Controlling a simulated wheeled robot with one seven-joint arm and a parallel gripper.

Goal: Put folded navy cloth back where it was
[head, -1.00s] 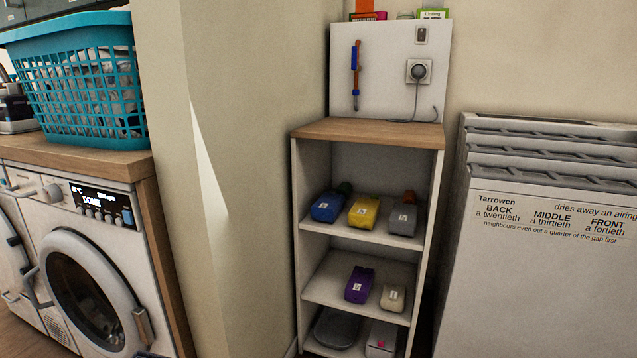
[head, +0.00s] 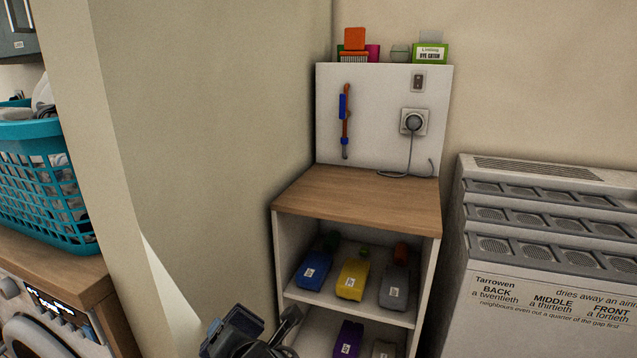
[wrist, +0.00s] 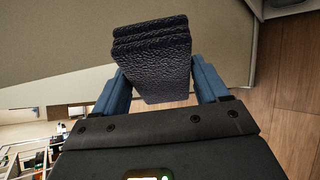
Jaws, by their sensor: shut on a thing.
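The folded navy cloth (wrist: 152,60) is a dark, textured, layered pad. In the wrist view it stands between the two blue fingers of my gripper (wrist: 160,82), which is shut on it. In the head view my gripper (head: 248,332) shows as a dark shape at the bottom edge, in front of the wall and left of the shelf unit; the cloth cannot be clearly told apart from it there. The shelf unit (head: 357,200) has a bare wooden top. No mark of the cloth's former place can be made out.
Blue (head: 313,270), yellow (head: 352,279) and grey (head: 394,286) bottles lie on the upper shelf; a purple one (head: 348,339) lies below. A cable hangs from the socket (head: 413,121) to the top.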

